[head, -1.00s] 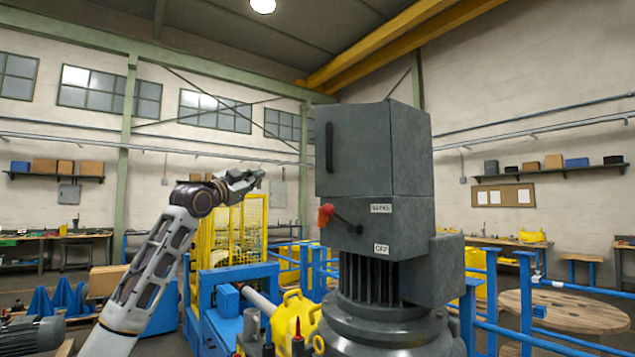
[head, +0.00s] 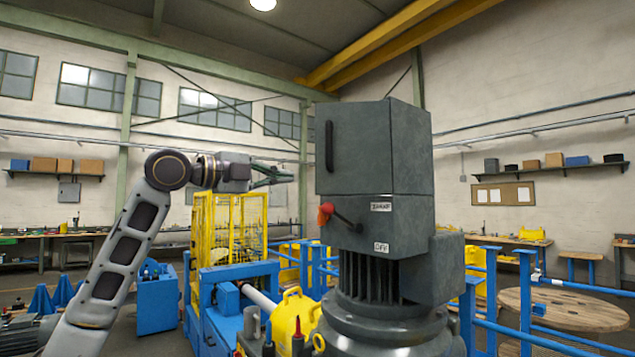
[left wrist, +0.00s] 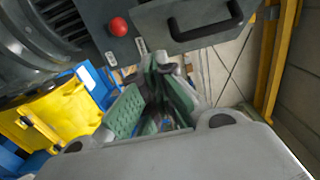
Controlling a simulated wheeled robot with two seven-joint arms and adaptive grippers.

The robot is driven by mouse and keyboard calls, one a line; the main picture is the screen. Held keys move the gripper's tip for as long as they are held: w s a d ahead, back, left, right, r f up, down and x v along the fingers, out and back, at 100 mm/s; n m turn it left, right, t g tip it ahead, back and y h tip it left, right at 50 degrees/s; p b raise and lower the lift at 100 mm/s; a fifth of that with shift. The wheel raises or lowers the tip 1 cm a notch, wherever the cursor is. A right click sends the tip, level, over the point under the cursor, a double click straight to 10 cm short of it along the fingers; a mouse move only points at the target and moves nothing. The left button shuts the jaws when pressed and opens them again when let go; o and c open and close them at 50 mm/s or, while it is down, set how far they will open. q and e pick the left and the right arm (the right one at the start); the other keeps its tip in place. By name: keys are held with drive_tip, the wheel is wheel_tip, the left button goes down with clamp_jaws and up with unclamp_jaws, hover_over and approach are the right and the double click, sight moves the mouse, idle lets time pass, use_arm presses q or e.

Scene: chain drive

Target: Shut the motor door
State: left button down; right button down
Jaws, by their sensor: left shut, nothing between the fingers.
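The motor door (head: 353,150) is a dark grey panel with a black vertical handle (head: 328,147) near its left edge. It fronts the grey box on top of the motor (head: 395,330) and looks near flush; any small gap cannot be told. The door (left wrist: 200,18) and handle (left wrist: 208,30) also show in the left wrist view. My left gripper (head: 282,175) is shut and empty, apart from the door, left of the handle and slightly lower. Its green fingers (left wrist: 157,75) point toward the door's handle side. My right gripper is not in view.
A red-knobbed lever (head: 326,213) sticks out below the door. A yellow cage (head: 228,240) and a blue machine frame (head: 240,275) stand behind and below my left arm. Blue rails (head: 525,300) stand to the right.

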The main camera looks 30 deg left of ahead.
use_arm(q)
drive_tip(key=shift+w, duration=0.1)
idle(0.3)
drive_tip(key=p, duration=0.4)
approach(332, 182)
drive_tip(key=w+d, duration=0.2)
drive_tip(key=d, duration=0.1)
drive_tip(key=shift+w+r, duration=0.1)
drive_tip(key=shift+w, duration=0.3)
drive_tip(key=shift+w+a+p, duration=0.4)
drive_tip(key=shift+w+p, duration=0.05)
drive_tip(key=shift+w, duration=0.35)
drive_tip(key=shift+w+a, duration=0.1)
drive_tip(key=shift+a, duration=0.1)
